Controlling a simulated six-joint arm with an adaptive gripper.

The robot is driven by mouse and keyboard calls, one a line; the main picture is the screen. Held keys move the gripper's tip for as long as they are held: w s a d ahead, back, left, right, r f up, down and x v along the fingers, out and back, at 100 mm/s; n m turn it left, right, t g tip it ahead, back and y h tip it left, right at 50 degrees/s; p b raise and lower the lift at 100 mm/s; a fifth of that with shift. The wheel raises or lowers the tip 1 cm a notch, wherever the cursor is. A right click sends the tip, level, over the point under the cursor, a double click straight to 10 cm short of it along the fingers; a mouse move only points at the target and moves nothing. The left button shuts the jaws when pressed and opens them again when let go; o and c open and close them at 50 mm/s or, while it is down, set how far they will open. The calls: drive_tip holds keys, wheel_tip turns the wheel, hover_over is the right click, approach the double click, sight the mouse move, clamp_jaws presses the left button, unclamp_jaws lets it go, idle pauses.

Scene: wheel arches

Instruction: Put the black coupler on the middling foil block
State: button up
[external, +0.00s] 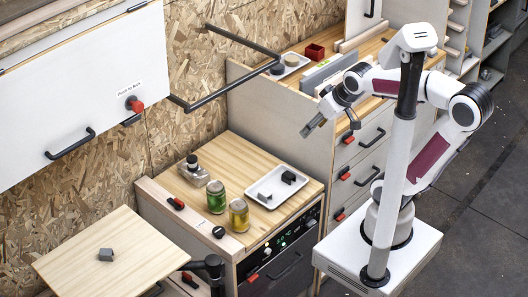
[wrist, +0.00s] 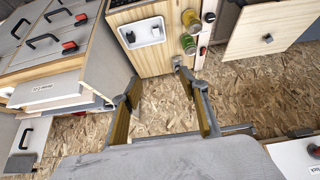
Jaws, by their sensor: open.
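A black piece that looks like the coupler (external: 288,177) lies at the right end of a white tray (external: 254,190) on the wooden-topped cabinet. My gripper (external: 312,127) is open and empty, high above and to the right of the tray. In the wrist view its fingers (wrist: 158,78) are apart, with the coupler (wrist: 130,37) and tray (wrist: 142,41) far beyond.
A green jar (external: 216,197), a yellow jar (external: 239,215) and a stoppered bottle (external: 193,172) stand left of the tray. A black rail (external: 230,84) juts from the wall. A taller drawer cabinet (external: 280,118) rises behind the tray. The lower-left board is mostly clear.

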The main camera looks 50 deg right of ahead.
drive_tip(key=s+g, duration=0.1)
drive_tip(key=s, duration=0.6)
drive_tip(key=shift+s+f, duration=0.25)
drive_tip(key=shift+s, duration=0.15)
drive_tip(key=shift+a, duration=0.1)
idle(0.7)
